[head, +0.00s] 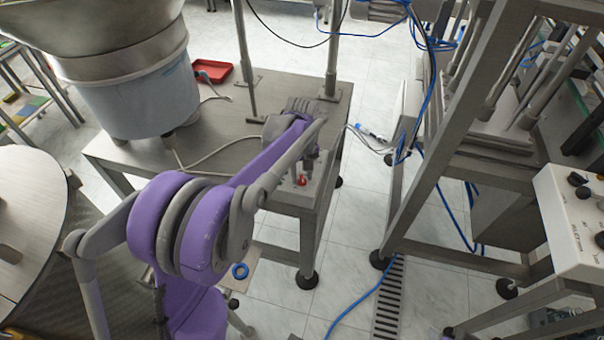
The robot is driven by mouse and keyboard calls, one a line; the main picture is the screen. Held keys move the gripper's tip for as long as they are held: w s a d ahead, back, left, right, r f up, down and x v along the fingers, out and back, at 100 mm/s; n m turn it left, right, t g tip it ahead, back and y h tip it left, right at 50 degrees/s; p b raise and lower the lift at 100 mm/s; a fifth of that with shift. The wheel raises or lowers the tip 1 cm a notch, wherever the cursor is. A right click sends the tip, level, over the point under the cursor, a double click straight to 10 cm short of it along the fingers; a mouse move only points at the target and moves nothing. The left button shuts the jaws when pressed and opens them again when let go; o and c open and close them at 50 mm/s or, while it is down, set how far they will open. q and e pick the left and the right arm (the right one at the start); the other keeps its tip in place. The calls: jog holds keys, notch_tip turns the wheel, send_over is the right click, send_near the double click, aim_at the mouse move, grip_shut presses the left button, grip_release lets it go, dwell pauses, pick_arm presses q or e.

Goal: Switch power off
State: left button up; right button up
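My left arm reaches across the lower middle of the head view to the right end of the steel table. My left gripper (310,160) points down there, small and partly covered by my own arm. Whether its fingers are apart or closed cannot be made out. A small red knob or button (302,181) shows just below the fingertips, on a grey box (316,187) at the table's front right corner. Contact between fingers and box cannot be told. No power switch can be clearly identified. My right gripper is not in view.
The steel table (225,125) carries a large bowl feeder (140,95), a red tray (212,72) and upright posts. A metal frame (410,180) stands to the right, with a white control box (575,225) bearing black knobs. Blue hoses cross the tiled floor.

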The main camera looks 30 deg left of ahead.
aim_at(302, 178)
pick_arm(q)
notch_tip(302, 178, up, 11)
jog(key=p, duration=0.1)
dwell(0.6)
jog(key=shift+f, duration=0.1)
jog(key=s+d+m+t+p, duration=0.2)
jog(key=s+d+m+p, duration=0.1)
jog(key=s, duration=0.8)
jog(key=s+d+m+t+p, duration=0.3)
jog(key=s+d+m, duration=0.2)
jog(key=s, duration=0.6)
jog(key=d+f, duration=0.1)
jog(key=d, duration=0.1)
jog(key=shift+d+m, duration=0.3)
jog(key=shift+m, duration=0.1)
jog(key=shift+a, duration=0.1)
